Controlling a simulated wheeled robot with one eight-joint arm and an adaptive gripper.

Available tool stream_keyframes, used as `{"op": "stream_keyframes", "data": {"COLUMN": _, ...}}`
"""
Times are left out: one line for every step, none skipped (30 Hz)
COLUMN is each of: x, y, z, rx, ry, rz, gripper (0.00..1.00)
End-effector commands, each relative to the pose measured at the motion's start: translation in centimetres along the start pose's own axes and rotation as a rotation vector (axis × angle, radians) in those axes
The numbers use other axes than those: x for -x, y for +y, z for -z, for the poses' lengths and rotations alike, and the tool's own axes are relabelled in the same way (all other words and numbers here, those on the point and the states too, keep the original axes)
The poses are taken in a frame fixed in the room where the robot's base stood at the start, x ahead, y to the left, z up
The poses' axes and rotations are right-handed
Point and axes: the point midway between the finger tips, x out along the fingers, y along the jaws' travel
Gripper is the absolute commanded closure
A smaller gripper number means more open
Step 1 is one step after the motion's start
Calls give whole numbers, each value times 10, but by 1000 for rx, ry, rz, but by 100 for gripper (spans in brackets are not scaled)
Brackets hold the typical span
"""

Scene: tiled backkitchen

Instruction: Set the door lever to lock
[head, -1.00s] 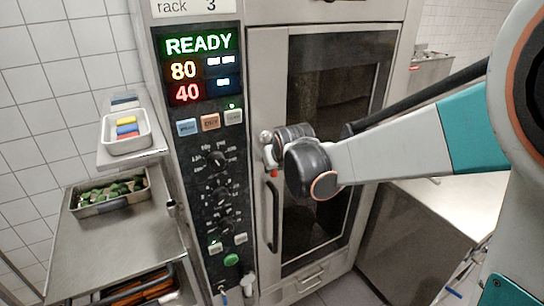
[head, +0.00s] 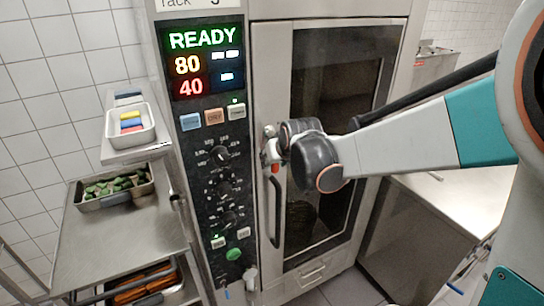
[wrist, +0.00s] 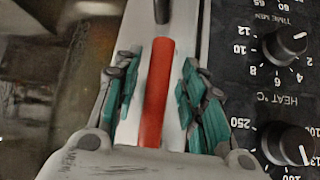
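The door lever has a red grip (wrist: 157,92) that runs along the door edge in the wrist view. In the head view only a short piece of the red grip (head: 275,168) shows, pointing down below a metal pivot (head: 268,131) on the oven door's left edge. My gripper (wrist: 161,68) is open, with one teal-padded finger on each side of the red grip and a visible gap to both. In the head view my wrist covers the gripper's fingers and part of the lever.
The oven's control panel (head: 218,170) with knobs and a READY display stands left of the lever. A long black door handle (head: 275,212) is just below it. A steel cart (head: 125,240) with trays is at the left, a steel counter (head: 450,195) at the right.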

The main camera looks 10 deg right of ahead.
Motion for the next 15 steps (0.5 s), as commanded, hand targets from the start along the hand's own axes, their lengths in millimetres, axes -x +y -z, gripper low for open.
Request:
{"op": "stream_keyframes", "data": {"x": 0, "y": 0, "z": 0, "rx": 0, "ry": 0, "rz": 0, "gripper": 62}}
{"op": "stream_keyframes", "data": {"x": 0, "y": 0, "z": 0, "rx": 0, "ry": 0, "rz": 0, "gripper": 62}}
{"op": "stream_keyframes", "data": {"x": 0, "y": 0, "z": 0, "rx": 0, "ry": 0, "rz": -1, "gripper": 62}}
{"op": "stream_keyframes", "data": {"x": 0, "y": 0, "z": 0, "rx": 0, "ry": 0, "rz": -1, "gripper": 62}}
{"op": "stream_keyframes", "data": {"x": 1, "y": 0, "z": 0, "rx": 0, "ry": 1, "rz": -1, "gripper": 62}}
{"op": "stream_keyframes", "data": {"x": 2, "y": 0, "z": 0, "rx": 0, "ry": 1, "rz": -1, "gripper": 62}}
{"op": "stream_keyframes", "data": {"x": 3, "y": 0, "z": 0, "rx": 0, "ry": 1, "rz": -1, "gripper": 62}}
{"op": "stream_keyframes", "data": {"x": 5, "y": 0, "z": 0, "rx": 0, "ry": 1, "rz": -1, "gripper": 62}}
{"op": "stream_keyframes", "data": {"x": 8, "y": 0, "z": 0, "rx": 0, "ry": 1, "rz": -1, "gripper": 62}}
{"op": "stream_keyframes", "data": {"x": 11, "y": 0, "z": 0, "rx": 0, "ry": 1, "rz": -1, "gripper": 62}}
{"op": "stream_keyframes", "data": {"x": 14, "y": 0, "z": 0, "rx": 0, "ry": 1, "rz": -1, "gripper": 62}}
{"op": "stream_keyframes", "data": {"x": 20, "y": 0, "z": 0, "rx": 0, "ry": 1, "rz": -1, "gripper": 62}}
{"op": "stream_keyframes", "data": {"x": 24, "y": 0, "z": 0, "rx": 0, "ry": 1, "rz": -1, "gripper": 62}}
{"op": "stream_keyframes", "data": {"x": 29, "y": 0, "z": 0, "rx": 0, "ry": 1, "rz": -1, "gripper": 62}}
{"op": "stream_keyframes", "data": {"x": 36, "y": 0, "z": -1, "rx": 0, "ry": 1, "rz": -1, "gripper": 62}}
